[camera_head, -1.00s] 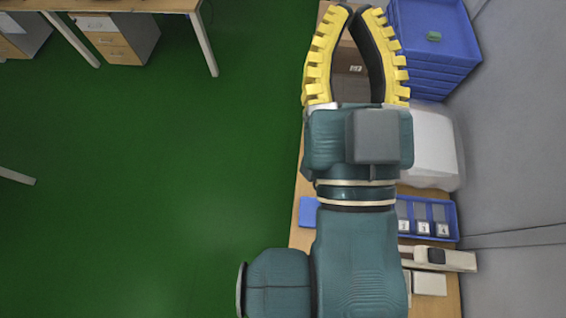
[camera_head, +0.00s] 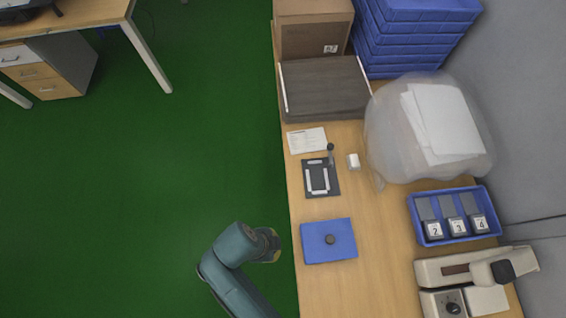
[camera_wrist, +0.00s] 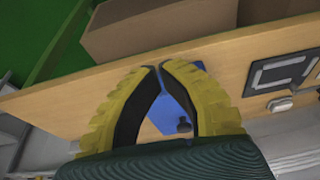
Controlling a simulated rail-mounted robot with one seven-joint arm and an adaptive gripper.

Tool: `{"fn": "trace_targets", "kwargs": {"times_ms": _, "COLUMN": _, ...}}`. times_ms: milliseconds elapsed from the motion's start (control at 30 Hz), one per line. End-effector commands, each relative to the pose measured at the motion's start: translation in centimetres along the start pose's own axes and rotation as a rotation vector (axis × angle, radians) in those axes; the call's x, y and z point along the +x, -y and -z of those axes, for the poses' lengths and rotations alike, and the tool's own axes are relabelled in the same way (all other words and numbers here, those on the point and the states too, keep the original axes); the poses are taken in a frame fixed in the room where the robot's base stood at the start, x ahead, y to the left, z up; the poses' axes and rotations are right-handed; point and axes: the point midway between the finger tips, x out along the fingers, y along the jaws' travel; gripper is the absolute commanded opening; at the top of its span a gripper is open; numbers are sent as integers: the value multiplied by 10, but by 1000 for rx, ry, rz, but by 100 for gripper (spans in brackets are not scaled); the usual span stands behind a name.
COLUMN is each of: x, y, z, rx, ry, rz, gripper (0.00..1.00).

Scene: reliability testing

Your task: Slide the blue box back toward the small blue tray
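The blue box (camera_head: 328,252) lies flat near the table's left edge in the head view, with a dark round knob on top. The small blue tray (camera_head: 428,241) is to its right, with bare table between; it holds numbered dark units. In the wrist view, my gripper (camera_wrist: 158,67) has yellow ribbed fingers bowed outward, their tips together. The blue box (camera_wrist: 168,112) shows through the gap between the fingers, which partly cover it; I cannot tell whether they touch it. In the head view my arm is at the box's left, and the fingers are not clearly visible.
A black plate with white strips (camera_head: 320,178) and a small upright lever lies behind the box. A plastic-wrapped bundle (camera_head: 385,140) stands behind the tray. A beige device (camera_head: 445,270) is at the front right. Cardboard boxes (camera_head: 312,35) and stacked blue crates (camera_head: 410,50) are at the back.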

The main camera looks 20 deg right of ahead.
Motion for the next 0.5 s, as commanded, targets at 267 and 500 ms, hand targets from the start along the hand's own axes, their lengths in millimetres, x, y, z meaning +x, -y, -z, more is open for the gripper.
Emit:
{"fn": "trace_targets", "kwargs": {"times_ms": 267, "x": 62, "y": -1, "z": 0, "rx": -2, "ry": 0, "rz": -3, "gripper": 0}}
{"fn": "trace_targets", "kwargs": {"times_ms": 500, "x": 91, "y": 0, "z": 22, "rx": 3, "ry": 2, "rz": -1, "gripper": 0}}
